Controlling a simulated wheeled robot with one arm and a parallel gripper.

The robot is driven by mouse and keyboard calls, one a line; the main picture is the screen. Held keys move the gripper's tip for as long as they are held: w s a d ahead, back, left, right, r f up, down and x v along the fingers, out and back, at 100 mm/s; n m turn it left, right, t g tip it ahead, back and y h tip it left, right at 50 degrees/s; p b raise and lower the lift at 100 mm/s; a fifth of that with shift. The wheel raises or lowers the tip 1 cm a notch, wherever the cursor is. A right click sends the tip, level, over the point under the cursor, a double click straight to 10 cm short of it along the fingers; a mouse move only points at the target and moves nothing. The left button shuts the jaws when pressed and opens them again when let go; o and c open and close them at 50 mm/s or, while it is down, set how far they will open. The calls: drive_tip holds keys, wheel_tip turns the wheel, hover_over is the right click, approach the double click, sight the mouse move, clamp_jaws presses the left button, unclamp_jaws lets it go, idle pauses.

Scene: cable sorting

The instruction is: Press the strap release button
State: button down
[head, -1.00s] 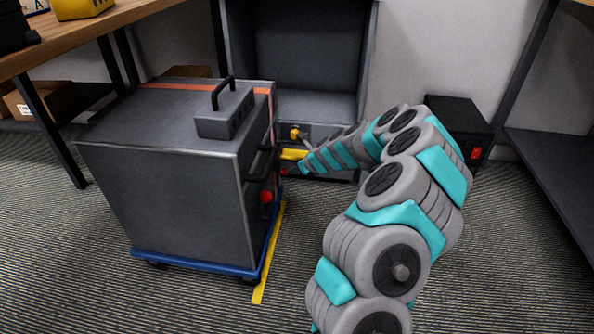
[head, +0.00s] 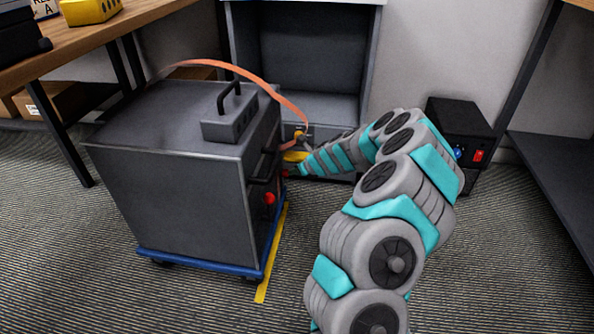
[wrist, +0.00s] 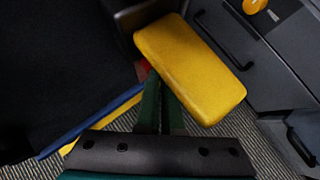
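An orange strap (head: 262,77) bows up in a loose arc over the grey cabinet (head: 170,190), its front end hanging near the yellow block (head: 295,156) on the cabinet's right side. The block also shows large in the wrist view (wrist: 190,70). A small red part, perhaps the release button (wrist: 143,68), is partly hidden between the block and my fingertips. My gripper (wrist: 154,76) has its dark green fingers together at the tips, with nothing seen between them, at the block's lower left edge. In the head view the fingers are mostly hidden.
The cabinet stands on a blue wheeled base (head: 200,264) next to a yellow floor line (head: 272,255). A red knob (head: 269,198) sits on its right side. An open dark bay (head: 305,50) stands behind. A black box (head: 458,130) stands right. Carpet is clear in front.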

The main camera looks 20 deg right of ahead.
drive_tip(key=p+v, duration=0.2)
drive_tip(key=v, duration=0.5)
drive_tip(key=shift+s+r, duration=0.25)
drive_tip(key=shift+s, duration=0.05)
drive_tip(key=shift+s+d, duration=0.1)
drive_tip(key=shift+s, duration=0.05)
